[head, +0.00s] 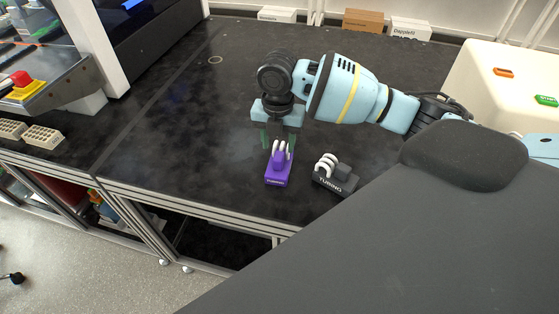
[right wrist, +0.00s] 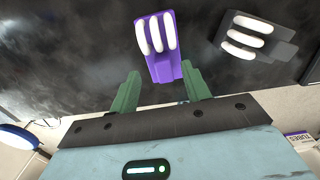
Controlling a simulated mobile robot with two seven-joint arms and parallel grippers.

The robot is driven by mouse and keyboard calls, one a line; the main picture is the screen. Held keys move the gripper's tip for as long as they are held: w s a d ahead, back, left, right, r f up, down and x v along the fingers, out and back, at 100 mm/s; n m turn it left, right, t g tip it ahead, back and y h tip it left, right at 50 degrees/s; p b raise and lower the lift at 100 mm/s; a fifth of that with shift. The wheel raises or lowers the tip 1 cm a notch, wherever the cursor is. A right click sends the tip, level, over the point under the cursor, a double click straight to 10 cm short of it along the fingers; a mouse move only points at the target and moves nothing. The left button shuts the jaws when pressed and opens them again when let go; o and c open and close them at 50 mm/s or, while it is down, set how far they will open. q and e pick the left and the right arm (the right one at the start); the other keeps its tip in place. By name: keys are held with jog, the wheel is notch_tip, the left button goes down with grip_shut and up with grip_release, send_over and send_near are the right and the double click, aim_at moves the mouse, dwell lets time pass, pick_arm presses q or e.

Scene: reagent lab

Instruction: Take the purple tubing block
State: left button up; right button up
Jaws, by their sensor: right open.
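The purple tubing block (head: 277,170) stands on the black bench near its front edge, with white tubing loops on top. It also shows in the right wrist view (right wrist: 164,68), just beyond and between the green fingertips. My right gripper (head: 278,140) is above and just behind the block in the head view. Its green fingers (right wrist: 161,86) are apart and nothing is held between them. Whether the fingers touch the block I cannot tell. My left gripper is not in view.
A dark grey tubing block (head: 336,176) with white loops stands close to the right of the purple one, also seen in the wrist view (right wrist: 256,40). Boxes (head: 363,20) line the back edge. The bench's left-middle is clear.

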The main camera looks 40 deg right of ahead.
aim_at(280, 152)
notch_tip(280, 152, down, 5)
jog(key=shift+s+d+r, duration=0.1)
jog(key=shift+d, duration=0.05)
jog(key=shift+c, duration=0.2)
grip_shut()
